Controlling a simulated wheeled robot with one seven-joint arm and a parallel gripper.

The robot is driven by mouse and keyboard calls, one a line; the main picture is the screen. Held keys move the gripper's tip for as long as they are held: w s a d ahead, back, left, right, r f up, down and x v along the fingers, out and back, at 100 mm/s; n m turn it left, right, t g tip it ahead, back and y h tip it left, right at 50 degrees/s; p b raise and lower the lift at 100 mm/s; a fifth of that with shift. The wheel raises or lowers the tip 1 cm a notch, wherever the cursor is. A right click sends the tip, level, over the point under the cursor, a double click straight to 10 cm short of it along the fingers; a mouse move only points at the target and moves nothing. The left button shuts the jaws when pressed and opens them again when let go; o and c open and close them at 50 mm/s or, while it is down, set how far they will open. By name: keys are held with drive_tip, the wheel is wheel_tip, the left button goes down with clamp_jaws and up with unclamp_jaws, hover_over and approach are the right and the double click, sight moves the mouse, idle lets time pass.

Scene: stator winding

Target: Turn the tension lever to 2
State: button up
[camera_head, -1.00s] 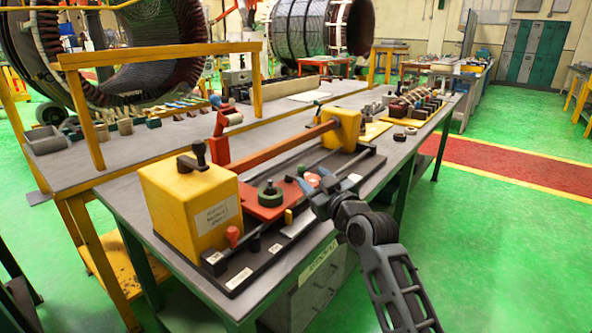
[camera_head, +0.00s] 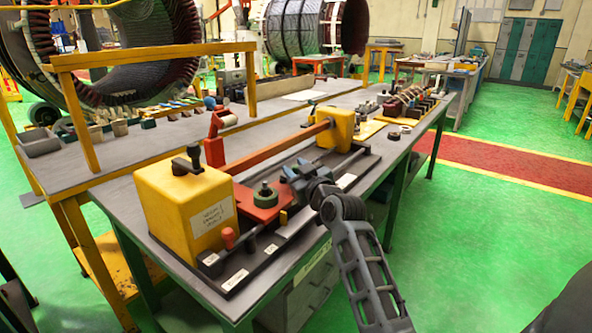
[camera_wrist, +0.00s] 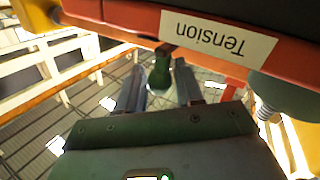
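In the wrist view, a "Tension" label (camera_wrist: 217,36), upside down, is on an orange-red part across the top. A green post-like handle (camera_wrist: 160,70), likely the tension lever, stands below the label. My gripper (camera_wrist: 158,88) has its two fingers apart, with the handle showing between and beyond them. I cannot tell whether they touch it. In the head view my gripper (camera_head: 296,178) is at the carriage's right side and hides that part. The lever's setting is not readable.
A large yellow housing (camera_head: 190,208) with a black crank stands at the near left and a smaller one (camera_head: 337,127) at the far end. An orange bar (camera_head: 275,148) spans between them. A small red knob (camera_head: 228,236) stands near the front. Coils and parts lie farther back.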

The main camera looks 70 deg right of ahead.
clamp_jaws()
drive_tip(key=shift+d+f+y+b, duration=0.15)
drive_tip(key=shift+y+b, duration=0.15)
drive_tip(key=shift+b, duration=0.55)
drive_tip(key=shift+d+f+n+t+y+b, duration=0.1)
drive_tip(key=shift+n+t+y+b, duration=0.3)
drive_tip(key=shift+b, duration=0.7)
drive_tip(key=n+y+b, duration=0.1)
drive_tip(key=b, duration=0.1)
drive_tip(key=n+t+y+b, duration=0.1)
drive_tip(key=shift+s+d+b, duration=0.1)
drive_tip(key=shift+d+b, duration=0.25)
drive_tip(key=shift+b, duration=0.05)
drive_tip(key=n+t+y+b, duration=0.1)
drive_tip(key=y+b, duration=0.1)
drive_tip(key=d+n+t+y+b, duration=0.1)
drive_tip(key=y+b, duration=0.1)
drive_tip(key=shift+n, duration=0.4)
drive_tip(key=shift+w+d+r+n+y+b, duration=0.15)
drive_tip(key=shift+n+y+b, duration=0.4)
drive_tip(key=shift+y, duration=0.35)
drive_tip(key=shift+w+d+r+n+y+b, duration=0.1)
drive_tip(key=shift+n+y+b, duration=0.4)
drive_tip(key=shift+y, duration=0.7)
